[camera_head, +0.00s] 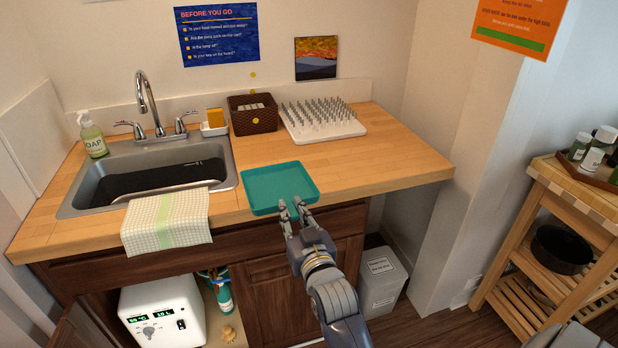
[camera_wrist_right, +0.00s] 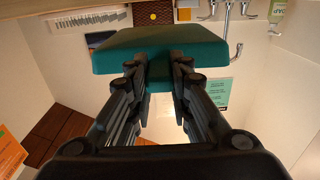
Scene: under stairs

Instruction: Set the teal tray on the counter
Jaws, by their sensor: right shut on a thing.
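The teal tray (camera_head: 279,186) is a shallow rounded rectangle, empty and roughly level. In the head view it appears over the front strip of the wooden counter (camera_head: 370,165), right of the sink. Whether it touches the counter or hovers just above it, I cannot tell. My right gripper (camera_head: 294,208) is shut on the tray's near edge. In the right wrist view, the gripper's fingers (camera_wrist_right: 160,65) pinch the rim of the tray (camera_wrist_right: 120,50). My left gripper is not in view.
The sink (camera_head: 150,175) with a draped checked towel (camera_head: 166,222) lies to the left. A brown basket (camera_head: 252,121) and a white peg rack (camera_head: 320,120) stand behind the tray. The counter to its right is clear. A wooden cart (camera_head: 560,220) stands far right.

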